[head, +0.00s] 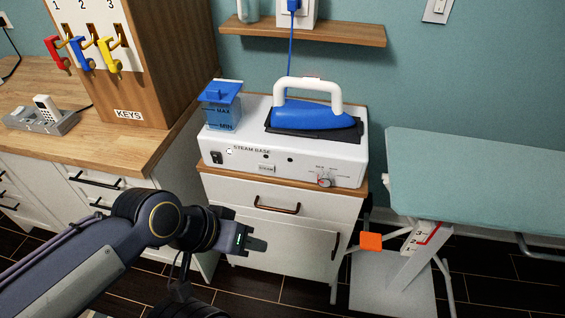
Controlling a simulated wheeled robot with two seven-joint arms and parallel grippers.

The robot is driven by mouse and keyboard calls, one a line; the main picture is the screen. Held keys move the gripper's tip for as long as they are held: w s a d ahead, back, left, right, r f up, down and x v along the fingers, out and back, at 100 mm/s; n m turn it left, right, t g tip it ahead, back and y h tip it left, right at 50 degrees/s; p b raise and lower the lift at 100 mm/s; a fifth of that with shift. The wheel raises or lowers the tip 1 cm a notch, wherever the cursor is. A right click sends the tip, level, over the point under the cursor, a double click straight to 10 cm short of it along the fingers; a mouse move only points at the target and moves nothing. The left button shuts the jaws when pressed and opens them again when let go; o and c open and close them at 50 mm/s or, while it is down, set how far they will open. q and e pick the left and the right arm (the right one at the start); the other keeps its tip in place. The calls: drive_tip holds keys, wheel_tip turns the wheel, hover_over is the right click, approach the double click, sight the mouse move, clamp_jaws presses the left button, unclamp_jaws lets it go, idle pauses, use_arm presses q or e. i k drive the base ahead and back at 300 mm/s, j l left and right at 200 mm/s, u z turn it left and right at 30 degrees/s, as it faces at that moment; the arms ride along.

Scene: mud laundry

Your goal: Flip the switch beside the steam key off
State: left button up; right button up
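The white steam base (342,158) stands on a wood-topped cabinet, its front panel facing me. A black rocker switch (217,158) sits at the left end of that panel; its tilt is too small to read. To its right are the label STEAM BASE, a small key marked STEAM (267,169), a dark round spot and a dial (324,182) with a red mark. My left gripper (258,243) is in front of the cabinet drawers, below the panel and apart from it. Its finger gap is not clear. My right gripper is out of view.
A blue iron (312,114) rests on top of the base, beside a blue water tank (222,108). A wooden KEYS board (160,60) stands on the left counter (110,150). An ironing board (480,175) with an orange knob (371,241) is at right.

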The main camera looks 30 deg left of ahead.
sight(217, 157)
drive_tip(key=u, duration=1.5)
drive_tip(key=i+j, duration=0.1)
drive_tip(key=j, duration=0.25)
drive_tip(key=i+j+u, duration=0.1)
drive_tip(key=j, duration=0.25)
